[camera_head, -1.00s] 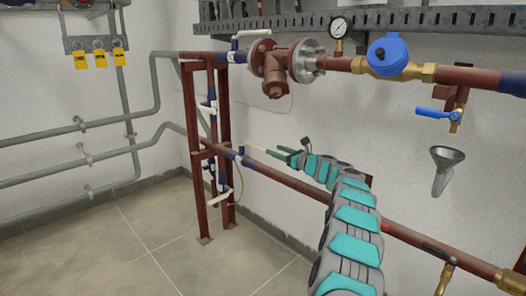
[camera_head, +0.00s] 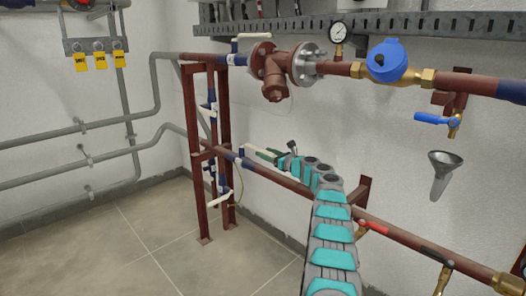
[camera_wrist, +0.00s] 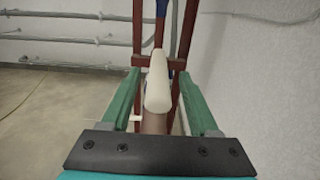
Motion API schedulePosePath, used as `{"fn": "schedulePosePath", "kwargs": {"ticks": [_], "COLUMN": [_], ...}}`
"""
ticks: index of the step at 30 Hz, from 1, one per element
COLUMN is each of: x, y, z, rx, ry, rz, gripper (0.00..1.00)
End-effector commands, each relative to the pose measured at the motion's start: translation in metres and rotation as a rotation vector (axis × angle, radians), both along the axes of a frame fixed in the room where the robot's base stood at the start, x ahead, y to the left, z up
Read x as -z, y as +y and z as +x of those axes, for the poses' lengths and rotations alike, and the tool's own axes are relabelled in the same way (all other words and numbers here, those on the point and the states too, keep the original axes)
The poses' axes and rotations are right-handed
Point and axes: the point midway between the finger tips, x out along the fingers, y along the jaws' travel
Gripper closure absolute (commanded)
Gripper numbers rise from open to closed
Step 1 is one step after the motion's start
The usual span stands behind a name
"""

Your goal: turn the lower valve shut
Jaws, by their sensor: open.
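The lower valve (camera_head: 240,156) sits on the lower red pipe beside the red frame, at a dark blue section. Its pale white lever handle (camera_wrist: 158,85) points toward me, roughly along the pipe. My gripper (camera_head: 262,154) is at the handle. In the wrist view my gripper (camera_wrist: 160,76) is open, with one green finger on each side of the handle and a gap to each. The lever's near end is close to the dark palm. The valve body is mostly hidden behind the lever there.
The lower pipe (camera_head: 405,235) runs just below my arm. The red frame (camera_head: 223,125) stands past the valve, with more white levers on it. The upper pipe holds a flanged strainer (camera_head: 275,75) and blue meter (camera_head: 387,60). A wall lies behind; the floor at left is clear.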

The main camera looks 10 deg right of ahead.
Motion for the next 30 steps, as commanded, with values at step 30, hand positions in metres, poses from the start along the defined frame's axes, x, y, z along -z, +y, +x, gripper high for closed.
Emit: {"fn": "schedulePosePath", "kwargs": {"ticks": [30], "x": [-0.001], "y": [0.012], "z": [0.013], "rx": [-0.001], "ry": [-0.002], "rz": [0.006], "gripper": [0.67]}}
